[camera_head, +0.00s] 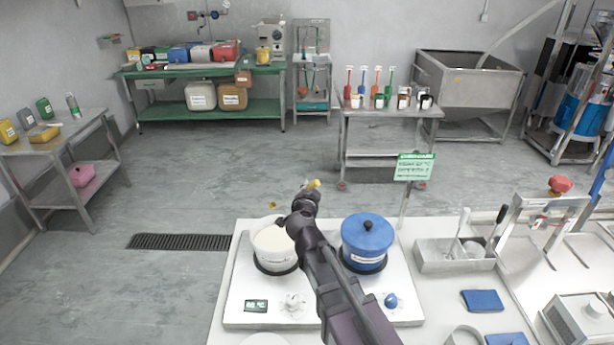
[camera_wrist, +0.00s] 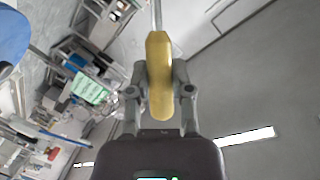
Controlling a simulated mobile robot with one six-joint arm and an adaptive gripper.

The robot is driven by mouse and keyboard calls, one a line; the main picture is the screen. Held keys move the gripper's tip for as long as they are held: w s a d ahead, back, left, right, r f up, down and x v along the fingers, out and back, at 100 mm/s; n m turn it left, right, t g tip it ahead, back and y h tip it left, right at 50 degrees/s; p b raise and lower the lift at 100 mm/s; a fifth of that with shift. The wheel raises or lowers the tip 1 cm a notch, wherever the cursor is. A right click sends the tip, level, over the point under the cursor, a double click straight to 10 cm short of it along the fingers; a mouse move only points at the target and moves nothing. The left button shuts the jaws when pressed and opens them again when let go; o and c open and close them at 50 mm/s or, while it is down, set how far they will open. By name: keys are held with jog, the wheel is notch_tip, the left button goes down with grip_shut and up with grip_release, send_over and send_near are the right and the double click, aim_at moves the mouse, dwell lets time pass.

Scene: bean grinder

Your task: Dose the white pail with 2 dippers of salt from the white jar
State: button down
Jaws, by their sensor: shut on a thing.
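My gripper (camera_head: 304,197) is shut on the yellow handle (camera_wrist: 159,85) of a tool, with a thin metal rod running from it in the wrist view. A yellow end of the tool (camera_head: 314,184) shows above the gripper in the head view. The tool's bowl cannot be made out. A white open vessel (camera_head: 274,252) with pale contents stands on the white two-place unit, just left of my gripper and partly behind my arm. Its label is too small to read, so I cannot tell whether it is the pail or the jar.
A blue lidded pot (camera_head: 367,240) stands right of my arm on the same white unit (camera_head: 240,290). A grey utensil holder (camera_head: 450,258) is further right. A steel cart (camera_head: 390,113) behind carries small jars and coloured bottles.

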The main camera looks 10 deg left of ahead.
jog(key=shift+s+d+r+n+p, duration=0.2)
jog(key=shift+s+r+n+p, duration=0.3)
jog(key=shift+s+r+p, duration=0.55)
jog(key=shift+s+n+g, duration=0.3)
jog(key=shift+s+g, duration=0.1)
jog(key=shift+s, duration=0.2)
jog(key=shift+r, duration=0.1)
jog(key=w+a+r+n+g+h+p, duration=0.1)
jog(key=w+a+r+n+h+p, duration=0.1)
jog(key=a+r+n+p, duration=0.3)
jog(key=shift+w+a+r+g+h+p, duration=0.3)
jog(key=shift+a+h+p, duration=0.3)
jog(key=shift+a+p, duration=1.55)
jog(key=shift+a+b, duration=0.2)
jog(key=shift+b, duration=0.1)
jog(key=shift+f, duration=0.1)
notch_tip(320, 180, down, 7)
jog(key=b, duration=0.7)
jog(key=shift+f, duration=0.15)
